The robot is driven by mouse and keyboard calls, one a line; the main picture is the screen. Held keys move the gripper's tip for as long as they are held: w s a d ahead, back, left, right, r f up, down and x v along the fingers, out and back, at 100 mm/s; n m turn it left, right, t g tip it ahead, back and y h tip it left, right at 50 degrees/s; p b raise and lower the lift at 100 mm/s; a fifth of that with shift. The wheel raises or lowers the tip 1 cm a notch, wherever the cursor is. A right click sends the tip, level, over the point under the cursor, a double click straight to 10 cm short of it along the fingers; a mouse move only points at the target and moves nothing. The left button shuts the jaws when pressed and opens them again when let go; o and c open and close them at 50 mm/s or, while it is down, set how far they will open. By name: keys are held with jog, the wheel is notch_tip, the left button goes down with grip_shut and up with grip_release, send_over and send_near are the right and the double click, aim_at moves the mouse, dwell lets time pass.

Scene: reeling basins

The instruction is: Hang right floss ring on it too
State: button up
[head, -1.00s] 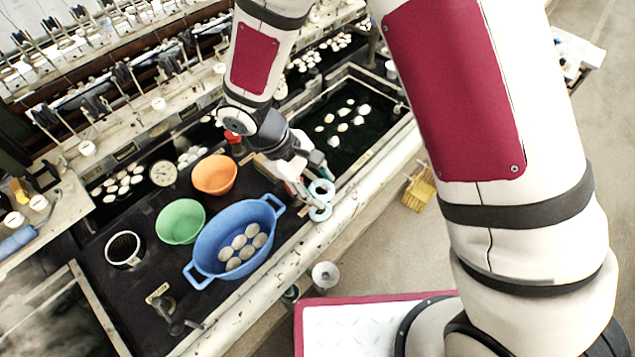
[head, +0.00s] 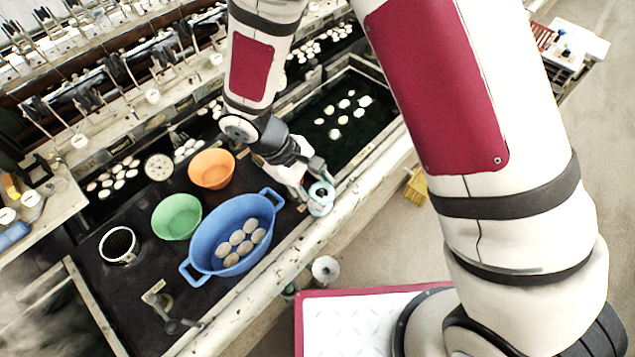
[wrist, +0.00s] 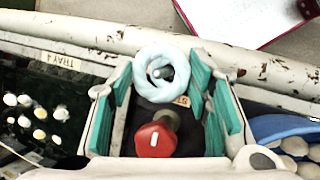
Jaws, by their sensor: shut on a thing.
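A pale blue-white floss ring (wrist: 143,66) sits between the fingertips of my gripper (wrist: 162,74) in the wrist view. My gripper is shut on it, with teal pads on both sides. A round grey metal end (wrist: 166,73) shows through the ring's hole; I cannot tell whether the ring is around it or only above it. In the head view the ring (head: 322,190) and my gripper (head: 317,189) are at the bench's front edge, right of the blue basin. A second ring is not clearly distinguishable. A red knob (wrist: 154,140) shows lower between the fingers.
A blue basin (head: 195,247) with several cocoons stands left of my gripper. Green (head: 178,217) and orange (head: 212,169) bowls and a dark cup (head: 119,245) are further left. A dark water tray (head: 345,90) with floating cocoons lies behind. The pale front rail (head: 285,270) runs close by.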

jog(key=shift+f, duration=0.45)
jog(key=o, duration=0.8)
jog(key=v, duration=1.2)
